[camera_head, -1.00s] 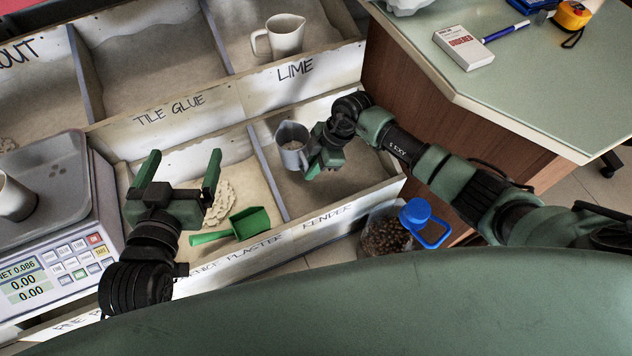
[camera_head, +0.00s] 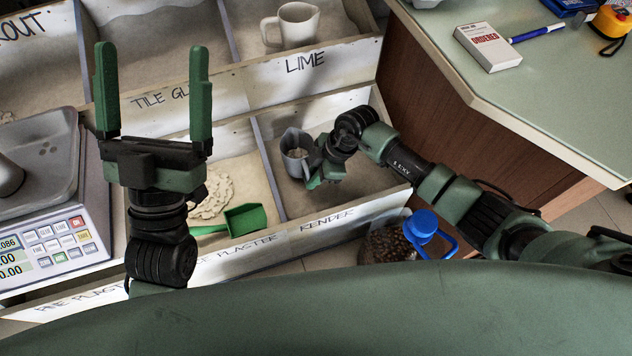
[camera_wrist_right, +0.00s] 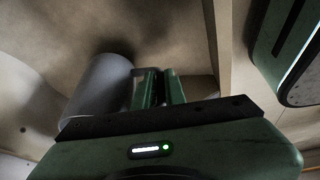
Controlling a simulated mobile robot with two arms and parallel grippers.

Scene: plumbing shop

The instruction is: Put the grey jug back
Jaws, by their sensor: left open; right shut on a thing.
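The grey jug (camera_head: 294,146) is in the render compartment of the front bin row, close to its left divider, and looks upright. In the right wrist view the jug (camera_wrist_right: 97,88) is beside the fingers (camera_wrist_right: 160,88); the exact grip is partly hidden. My left gripper (camera_head: 152,95) is open and empty, raised in front of the bins at the left, fingers pointing away from me.
A pale jug (camera_head: 292,28) stands in the lime compartment. A green scoop (camera_head: 245,219) lies in the plaster compartment.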

